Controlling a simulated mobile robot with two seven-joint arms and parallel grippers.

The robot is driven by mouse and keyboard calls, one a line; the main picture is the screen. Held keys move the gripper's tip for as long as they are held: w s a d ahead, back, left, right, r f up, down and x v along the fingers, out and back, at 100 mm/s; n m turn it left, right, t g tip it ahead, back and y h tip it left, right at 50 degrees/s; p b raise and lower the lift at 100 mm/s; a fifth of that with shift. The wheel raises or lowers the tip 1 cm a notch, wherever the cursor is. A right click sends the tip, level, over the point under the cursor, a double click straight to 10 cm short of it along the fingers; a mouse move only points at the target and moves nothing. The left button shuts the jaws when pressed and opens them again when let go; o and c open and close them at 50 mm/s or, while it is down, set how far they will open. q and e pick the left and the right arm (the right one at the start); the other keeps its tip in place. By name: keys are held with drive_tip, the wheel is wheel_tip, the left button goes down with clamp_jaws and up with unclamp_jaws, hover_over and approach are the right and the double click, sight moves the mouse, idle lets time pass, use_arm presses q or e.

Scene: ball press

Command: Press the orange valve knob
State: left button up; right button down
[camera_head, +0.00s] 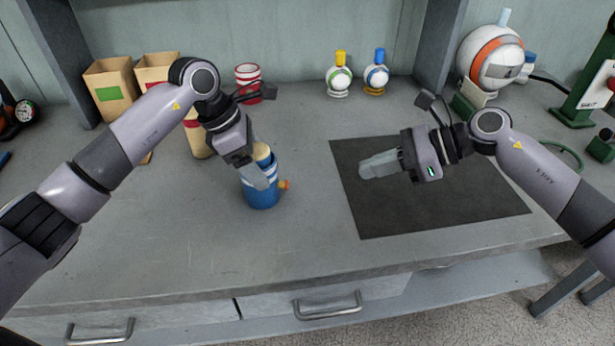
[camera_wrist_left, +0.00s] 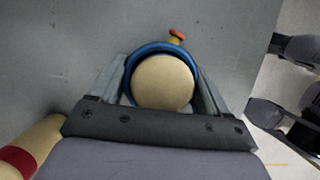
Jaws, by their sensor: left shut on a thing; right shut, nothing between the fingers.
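A blue cylinder with white stripes (camera_head: 262,194) stands upright on the grey table, left of the dark mat. A round beige top (camera_head: 262,153) shows in its mouth; the wrist view shows this top (camera_wrist_left: 163,83) inside the blue rim (camera_wrist_left: 134,66). The orange valve knob (camera_head: 286,184) sticks out from the cylinder's right side; it also shows in the left wrist view (camera_wrist_left: 177,34), clear of the fingers. My left gripper (camera_head: 260,177) is shut on the cylinder, one finger on each side. My right gripper (camera_head: 366,170) is shut and empty above the mat.
The dark mat (camera_head: 450,211) is otherwise bare. Two cardboard boxes (camera_head: 112,93), a red-and-white cup (camera_head: 247,76) and two small balls on stands (camera_head: 339,78) are at the back. A large white-and-orange ball (camera_head: 488,56) is at back right. The front table area is clear.

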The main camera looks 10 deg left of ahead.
approach(287, 182)
drive_tip(key=a+f, duration=0.3)
drive_tip(key=f, duration=0.1)
drive_tip(key=shift+a, duration=0.35)
drive_tip(key=shift+w+a, duration=0.1)
drive_tip(key=shift+a, duration=0.75)
drive_tip(key=shift+a, duration=0.1)
drive_tip(key=shift+a, duration=0.95)
use_arm(q)
drive_tip(key=shift+d, duration=0.1)
use_arm(e)
drive_tip(key=shift+d, duration=0.1)
drive_tip(key=shift+d, duration=0.3)
drive_tip(key=d, duration=0.4)
drive_tip(key=shift+d+r, duration=0.15)
drive_tip(key=shift+r, duration=0.05)
drive_tip(key=v, duration=0.9)
